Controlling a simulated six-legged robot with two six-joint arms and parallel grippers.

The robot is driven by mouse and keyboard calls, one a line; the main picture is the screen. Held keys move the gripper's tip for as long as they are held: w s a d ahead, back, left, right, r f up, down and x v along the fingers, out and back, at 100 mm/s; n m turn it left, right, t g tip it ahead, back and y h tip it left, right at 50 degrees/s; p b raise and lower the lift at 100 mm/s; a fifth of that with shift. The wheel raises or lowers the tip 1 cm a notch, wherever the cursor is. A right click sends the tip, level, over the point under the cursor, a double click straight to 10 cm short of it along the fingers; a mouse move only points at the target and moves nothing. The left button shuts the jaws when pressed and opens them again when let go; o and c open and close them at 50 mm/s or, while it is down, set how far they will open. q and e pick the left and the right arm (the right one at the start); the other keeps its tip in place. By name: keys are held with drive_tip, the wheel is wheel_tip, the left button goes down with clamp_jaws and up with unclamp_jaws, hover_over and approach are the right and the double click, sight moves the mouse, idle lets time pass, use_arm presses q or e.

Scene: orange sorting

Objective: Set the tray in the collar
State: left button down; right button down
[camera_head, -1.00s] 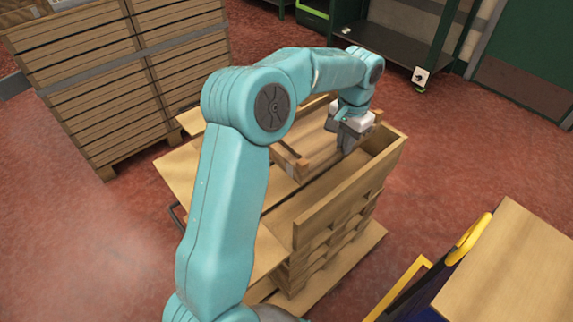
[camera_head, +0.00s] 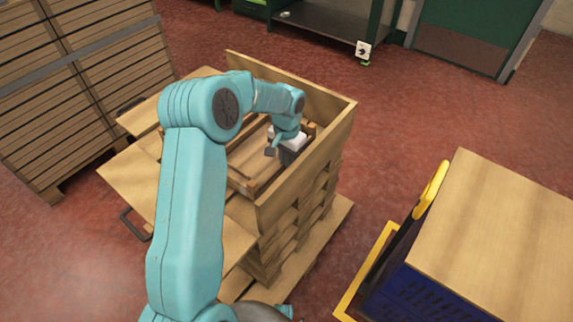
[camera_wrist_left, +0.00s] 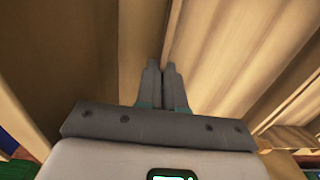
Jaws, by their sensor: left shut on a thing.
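The collar (camera_head: 335,124) is a box of plain wooden boards on top of a stack, in the middle of the head view. A wooden tray (camera_head: 258,162) shows within the collar's walls, partly hidden by my left arm. My left gripper (camera_head: 279,153) is shut on the tray, near the collar's right-hand wall. In the left wrist view the two grey fingers (camera_wrist_left: 162,68) are close together against pale wood. I cannot tell whether the tray touches the bottom. My right gripper is not in view.
Flat wooden boards (camera_head: 135,180) jut out left of the collar. A slatted wooden crate stack (camera_head: 70,90) stands at the upper left. A wood-topped blue cart (camera_head: 490,230) with a yellow handle stands at the right. Red floor is clear between it and the collar.

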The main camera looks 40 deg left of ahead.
use_arm(q)
wheel_tip(320, 180, down, 3)
drive_tip(key=shift+r, duration=0.15)
drive_tip(key=shift+f+b, duration=0.2)
drive_tip(key=shift+b, duration=0.1)
drive_tip(key=c, duration=1.3)
unclamp_jaws()
drive_tip(key=shift+r, duration=0.1)
drive_tip(key=shift+o, duration=0.2)
